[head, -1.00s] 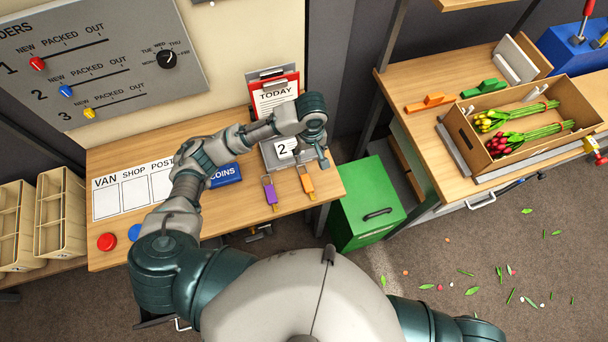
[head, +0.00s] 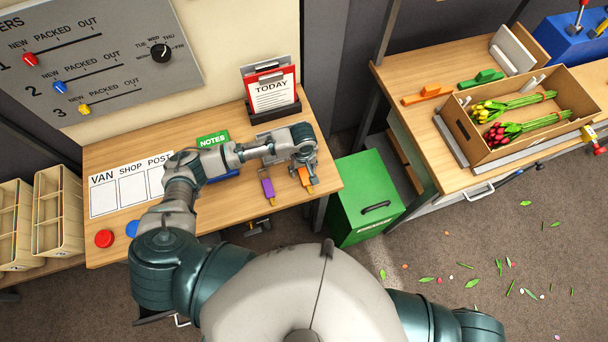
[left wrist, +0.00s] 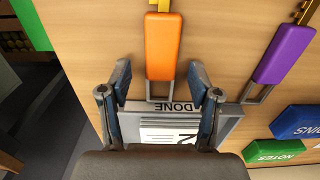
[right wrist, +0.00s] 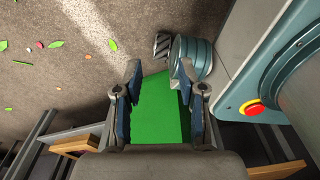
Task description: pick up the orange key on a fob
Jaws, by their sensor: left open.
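The orange key fob (head: 305,176) lies on the wooden desk near its right front end, partly hidden by my left gripper (head: 303,166) above it. In the left wrist view the orange fob (left wrist: 162,47) has a metal loop at its near end and a brass key at its far end. My left gripper (left wrist: 159,82) is open and empty, its fingertips either side of the loop end in the picture. I cannot tell the height left between them. My right gripper (right wrist: 160,68) is open and empty, away from the desk above the green bin (right wrist: 157,112).
A purple key fob (head: 267,187) lies left of the orange one. A grey tray marked DONE (left wrist: 175,125) is under the left gripper's view. Blue and green blocks (left wrist: 275,151) lie nearby. The green bin (head: 367,200) stands right of the desk.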

